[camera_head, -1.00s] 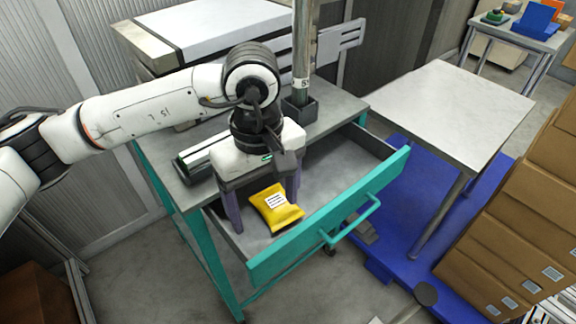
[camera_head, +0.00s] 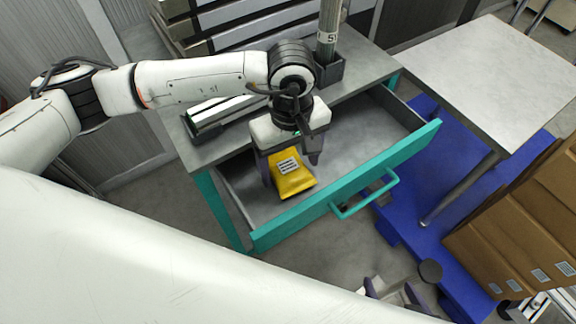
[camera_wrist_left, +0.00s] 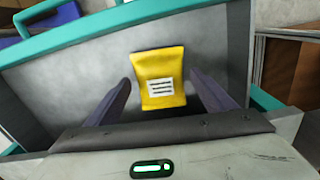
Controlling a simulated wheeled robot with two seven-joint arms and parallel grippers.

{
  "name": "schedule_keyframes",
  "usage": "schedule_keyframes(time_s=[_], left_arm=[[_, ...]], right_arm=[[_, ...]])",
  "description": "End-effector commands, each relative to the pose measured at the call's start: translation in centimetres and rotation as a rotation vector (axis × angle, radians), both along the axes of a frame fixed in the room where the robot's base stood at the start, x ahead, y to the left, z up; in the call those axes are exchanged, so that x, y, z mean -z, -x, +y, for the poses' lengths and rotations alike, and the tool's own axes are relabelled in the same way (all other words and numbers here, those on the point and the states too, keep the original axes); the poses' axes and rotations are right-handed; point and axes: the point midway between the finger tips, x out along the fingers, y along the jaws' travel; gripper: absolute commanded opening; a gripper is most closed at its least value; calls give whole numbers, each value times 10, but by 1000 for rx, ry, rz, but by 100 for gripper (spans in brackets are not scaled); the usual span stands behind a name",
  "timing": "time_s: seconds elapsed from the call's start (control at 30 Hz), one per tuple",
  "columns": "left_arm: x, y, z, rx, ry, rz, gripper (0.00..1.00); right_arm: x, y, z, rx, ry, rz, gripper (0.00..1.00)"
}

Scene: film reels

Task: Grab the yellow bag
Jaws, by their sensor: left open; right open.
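The yellow bag (camera_head: 294,182), with a white printed label, lies in the open drawer of the teal workbench. My left gripper (camera_head: 292,172) is over the drawer, pointing down, its dark purple fingers apart on either side of the bag. In the left wrist view the bag (camera_wrist_left: 160,78) shows between and beyond the two open fingertips (camera_wrist_left: 160,84), with gaps at both sides. The bag is not gripped. My right gripper (camera_head: 398,292) is partly in view at the bottom edge, open, away from the bag.
The teal drawer front (camera_head: 345,190) with its handle stands in front of the bag. A grey side table (camera_head: 470,75), a blue platform (camera_head: 440,215) and cardboard boxes (camera_head: 520,215) are to the right. A black holder with a pole (camera_head: 328,70) stands on the bench top.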

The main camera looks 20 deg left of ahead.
Motion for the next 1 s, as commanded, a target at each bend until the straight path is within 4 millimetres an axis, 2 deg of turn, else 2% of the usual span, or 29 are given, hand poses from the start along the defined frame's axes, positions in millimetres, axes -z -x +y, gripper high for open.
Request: schedule_keyframes(time_s=[0.1, 0.33, 0.6, 0.63, 0.87, 1.0], left_arm=[[9, 1, 0, 2, 0, 1, 77], [10, 0, 0, 2, 0, 0, 75], [10, 0, 0, 1, 0, 0, 29], [9, 0, 0, 1, 1, -1, 28], [8, 0, 0, 1, 1, -1, 28], [1, -1, -1, 1, 3, -3, 28]], right_arm=[[-3, -4, 0, 0, 0, -8, 69], [-3, -4, 0, 0, 0, -8, 69], [-2, -2, -1, -1, 1, -3, 69], [-2, -2, -1, -1, 2, -2, 69], [-1, -1, -1, 0, 2, 1, 69], [0, 0, -1, 0, 2, 1, 69]])
